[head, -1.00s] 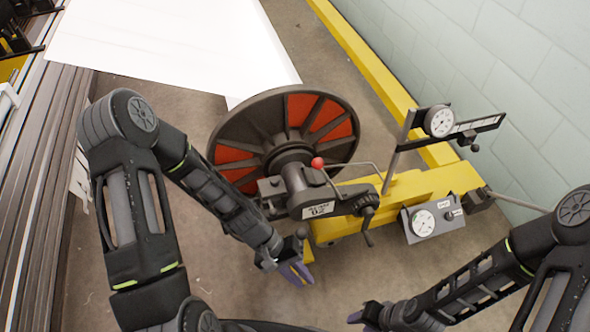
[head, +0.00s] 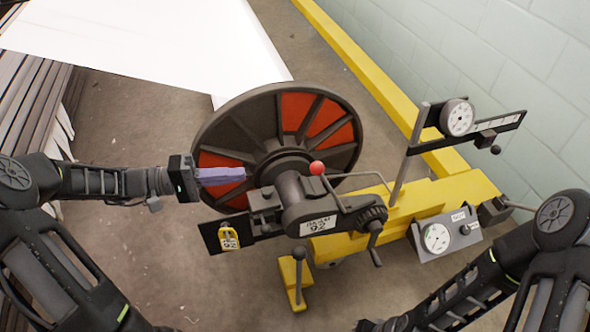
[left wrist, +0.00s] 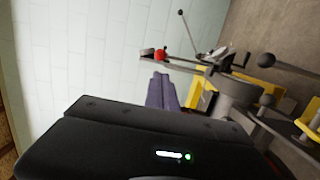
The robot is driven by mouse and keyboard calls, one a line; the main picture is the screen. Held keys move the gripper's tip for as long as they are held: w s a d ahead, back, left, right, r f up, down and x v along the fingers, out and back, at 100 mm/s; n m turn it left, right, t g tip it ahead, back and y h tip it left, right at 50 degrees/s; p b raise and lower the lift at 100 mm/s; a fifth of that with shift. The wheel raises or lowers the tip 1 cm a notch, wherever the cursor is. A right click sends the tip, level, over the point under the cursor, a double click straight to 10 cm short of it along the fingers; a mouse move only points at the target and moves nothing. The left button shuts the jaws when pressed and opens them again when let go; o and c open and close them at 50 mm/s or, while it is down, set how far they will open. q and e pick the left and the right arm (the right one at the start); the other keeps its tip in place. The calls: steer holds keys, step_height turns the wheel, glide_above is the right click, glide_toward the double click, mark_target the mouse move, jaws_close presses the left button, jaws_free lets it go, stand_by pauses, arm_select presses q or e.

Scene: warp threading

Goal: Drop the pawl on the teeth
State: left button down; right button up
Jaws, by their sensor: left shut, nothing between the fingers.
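A lever with a red ball knob (head: 316,168), which appears to be the pawl's handle, stands over the dark hub of the big wheel. Its arm runs down toward a small toothed wheel (head: 372,214) beside the crank; I cannot tell whether the pawl touches the teeth. The red knob also shows in the left wrist view (left wrist: 160,55). My left gripper (head: 242,175), with purple fingers, is shut and empty, in front of the big wheel and left of the knob, apart from it. My right gripper (head: 370,325) is at the bottom edge, its fingers not visible.
The big dark wheel with red panels (head: 328,112) stands behind the hub. A bent rod, a post with a dial gauge (head: 457,117) and a gauge box (head: 436,238) are on the right. A yellow tag (head: 229,238) hangs below my left gripper. White sheet (head: 150,40) lies behind.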

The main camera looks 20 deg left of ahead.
arm_select(q)
steer(key=b+x, duration=0.4)
steer(key=x, duration=1)
steer(key=w+d+r+g+y+p, duration=0.1)
steer(key=w+d+r+y+p, duration=0.1)
steer(key=w+d+p, duration=0.2)
steer(key=w+d+r+g+y+p, duration=0.1)
steer(key=w+d+p, duration=0.3)
steer(key=d, duration=0.4)
steer(key=shift+d+r+n+y+p, duration=0.4)
steer(key=shift+r+y+p, duration=0.3)
steer(key=shift+r+y, duration=0.15)
